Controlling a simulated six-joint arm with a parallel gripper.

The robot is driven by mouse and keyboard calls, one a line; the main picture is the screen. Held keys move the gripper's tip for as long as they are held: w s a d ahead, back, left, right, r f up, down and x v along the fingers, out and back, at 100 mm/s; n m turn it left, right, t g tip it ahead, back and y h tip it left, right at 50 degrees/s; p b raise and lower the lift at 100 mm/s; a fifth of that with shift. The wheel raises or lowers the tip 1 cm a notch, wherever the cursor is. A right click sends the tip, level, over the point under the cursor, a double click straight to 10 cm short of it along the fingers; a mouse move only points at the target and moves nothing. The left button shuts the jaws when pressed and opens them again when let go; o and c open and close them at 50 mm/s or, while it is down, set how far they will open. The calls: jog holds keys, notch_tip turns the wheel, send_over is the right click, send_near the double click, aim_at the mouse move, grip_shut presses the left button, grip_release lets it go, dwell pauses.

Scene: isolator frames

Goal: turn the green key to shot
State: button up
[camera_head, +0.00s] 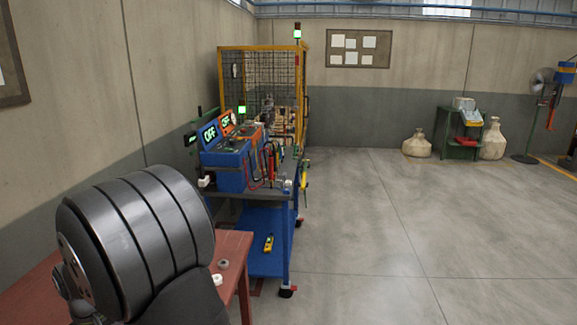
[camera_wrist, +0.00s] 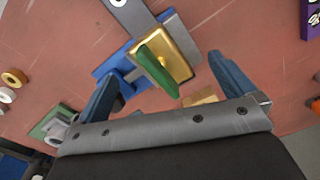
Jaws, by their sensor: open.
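In the wrist view a green key (camera_wrist: 158,62) lies slantwise across a brass plate (camera_wrist: 178,50). The plate sits on a blue base (camera_wrist: 107,69) with grey parts around it. A grey bar (camera_wrist: 129,13) with a white round mark sticks out at the top; I cannot read any position label. My gripper (camera_wrist: 164,68) is open, with one blue finger left of the key and the other right of it. The fingers look apart from the key; their height above it is unclear. I cannot make out the key or gripper in the head view.
The reddish tabletop (camera_wrist: 50,35) holds small rolls (camera_wrist: 14,77) at left, a green-and-grey fixture (camera_wrist: 54,122) at lower left and a purple item (camera_wrist: 311,18) at upper right. In the head view a blue cart (camera_head: 266,262) with equipment stands beyond the red table (camera_head: 233,246).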

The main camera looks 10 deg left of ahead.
jog(key=c, duration=1.1)
jog(key=shift+r, duration=0.2)
jog(key=c, duration=0.3)
notch_tip(320, 180, up, 17)
jog(key=n, duration=0.4)
jog(key=shift+c, duration=0.2)
notch_tip(320, 180, down, 17)
jog(key=shift+f, duration=0.2)
grip_shut()
